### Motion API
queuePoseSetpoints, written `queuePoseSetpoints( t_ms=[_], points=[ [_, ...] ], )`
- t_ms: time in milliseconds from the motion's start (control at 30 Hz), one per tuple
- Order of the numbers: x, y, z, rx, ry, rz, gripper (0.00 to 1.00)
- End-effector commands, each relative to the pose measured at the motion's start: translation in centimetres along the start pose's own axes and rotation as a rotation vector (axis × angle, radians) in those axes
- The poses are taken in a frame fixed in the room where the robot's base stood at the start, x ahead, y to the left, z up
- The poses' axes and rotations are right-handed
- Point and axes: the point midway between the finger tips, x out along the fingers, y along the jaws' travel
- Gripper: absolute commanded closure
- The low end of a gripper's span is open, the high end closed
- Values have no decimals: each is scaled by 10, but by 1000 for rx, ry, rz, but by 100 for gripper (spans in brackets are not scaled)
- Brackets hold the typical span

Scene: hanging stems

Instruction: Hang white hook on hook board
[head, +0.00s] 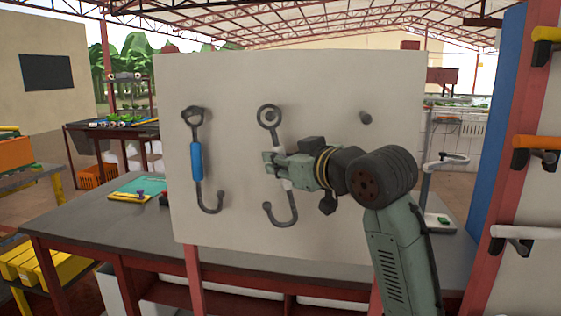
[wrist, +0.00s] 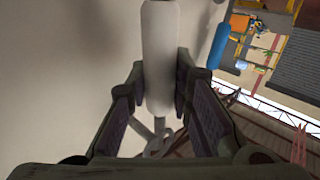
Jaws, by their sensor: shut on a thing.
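The white hook (head: 286,184) hangs upright in front of the middle of the hook board (head: 330,80), ring at the top and open hook at the bottom. My gripper (head: 277,164) is shut on its white handle, reaching in from the right. In the wrist view the white handle (wrist: 160,55) lies between my two fingers (wrist: 163,95). The hook's grey ring (head: 268,116) shows a dark peg end within its outline; I cannot tell whether it is fully around the peg.
A blue-handled hook (head: 197,162) hangs on the board's left; its handle shows in the wrist view (wrist: 222,47). A bare peg (head: 366,118) sticks out at the right. A grey table (head: 90,225) stands below. A red-framed rack (head: 500,160) stands far right.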

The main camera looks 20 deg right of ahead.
Motion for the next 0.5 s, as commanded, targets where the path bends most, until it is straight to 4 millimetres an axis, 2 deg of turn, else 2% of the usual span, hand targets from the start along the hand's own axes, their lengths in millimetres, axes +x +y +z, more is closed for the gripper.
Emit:
queuePoseSetpoints(
  t_ms=[500],
  points=[
    [5, 5, 0, -1, 1, 0, 100]
  ],
)
